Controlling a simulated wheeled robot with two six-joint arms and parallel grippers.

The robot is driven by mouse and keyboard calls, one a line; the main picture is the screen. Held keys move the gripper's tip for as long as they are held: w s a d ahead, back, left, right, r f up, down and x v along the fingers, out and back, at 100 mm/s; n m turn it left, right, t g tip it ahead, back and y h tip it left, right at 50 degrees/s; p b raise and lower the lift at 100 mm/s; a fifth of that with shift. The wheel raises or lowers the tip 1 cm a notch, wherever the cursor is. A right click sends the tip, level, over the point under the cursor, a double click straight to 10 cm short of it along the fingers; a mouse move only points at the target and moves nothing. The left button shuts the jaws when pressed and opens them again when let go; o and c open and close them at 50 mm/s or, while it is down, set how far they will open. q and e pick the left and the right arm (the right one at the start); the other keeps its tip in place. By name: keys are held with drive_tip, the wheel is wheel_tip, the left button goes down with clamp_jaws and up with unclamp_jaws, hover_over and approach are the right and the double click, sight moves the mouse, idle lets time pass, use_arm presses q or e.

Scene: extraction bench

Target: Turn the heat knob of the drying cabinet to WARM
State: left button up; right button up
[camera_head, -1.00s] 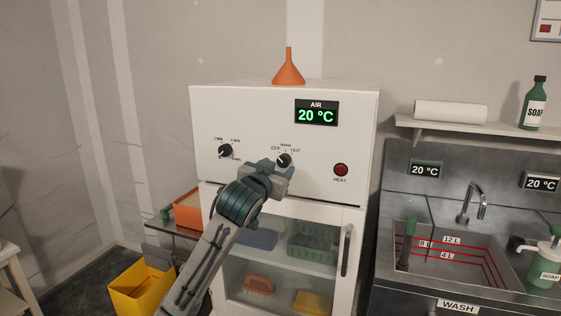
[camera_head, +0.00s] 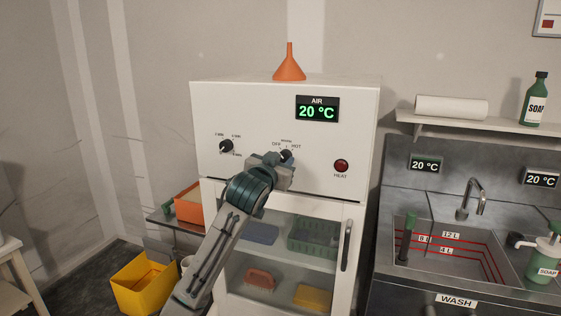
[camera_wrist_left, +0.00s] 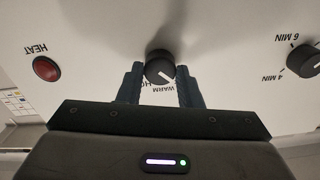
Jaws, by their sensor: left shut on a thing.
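The white drying cabinet (camera_head: 225,110) stands in the middle of the head view. Its heat knob (camera_head: 287,154) is black, with OFF, WARM and HOT printed around it. My left gripper (camera_head: 285,161) is at the knob, its arm reaching up from below. In the left wrist view, which is upside down, the fingers (camera_wrist_left: 160,82) are shut on the knob (camera_wrist_left: 160,66), one on each side. The knob's white mark points down and right there, to the OFF side of WARM. The OFF label is hidden there. The AIR display (camera_head: 317,109) reads 20 °C. My right gripper is out of view.
A timer knob (camera_head: 226,146) is left of the heat knob; a red HEAT button (camera_head: 341,165) is right of it. An orange funnel (camera_head: 289,64) stands on top. The glass door's handle (camera_head: 346,245) is below. A sink (camera_head: 450,250) stands right, a yellow bin (camera_head: 140,285) lower left.

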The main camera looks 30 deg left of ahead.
use_arm(q)
drive_tip(key=shift+r+m+p, duration=0.2)
drive_tip(key=shift+m+p, duration=0.7)
drive_tip(key=shift+p, duration=0.15)
drive_tip(key=shift+m+p, duration=1.2)
drive_tip(key=shift+p, duration=0.05)
drive_tip(key=shift+m+p, duration=0.7)
drive_tip(key=shift+m, duration=0.1)
drive_tip(key=shift+f+m+p, duration=0.1)
drive_tip(key=shift+m+p, duration=0.7)
drive_tip(key=shift+m, duration=0.1)
drive_tip(key=shift+m+p, duration=0.4)
drive_tip(key=shift+m, duration=0.1)
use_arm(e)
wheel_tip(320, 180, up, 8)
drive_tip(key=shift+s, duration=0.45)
use_arm(q)
drive_tip(key=shift+f, duration=0.1)
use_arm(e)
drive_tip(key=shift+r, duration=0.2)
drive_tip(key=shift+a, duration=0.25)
use_arm(q)
drive_tip(key=o, duration=1)
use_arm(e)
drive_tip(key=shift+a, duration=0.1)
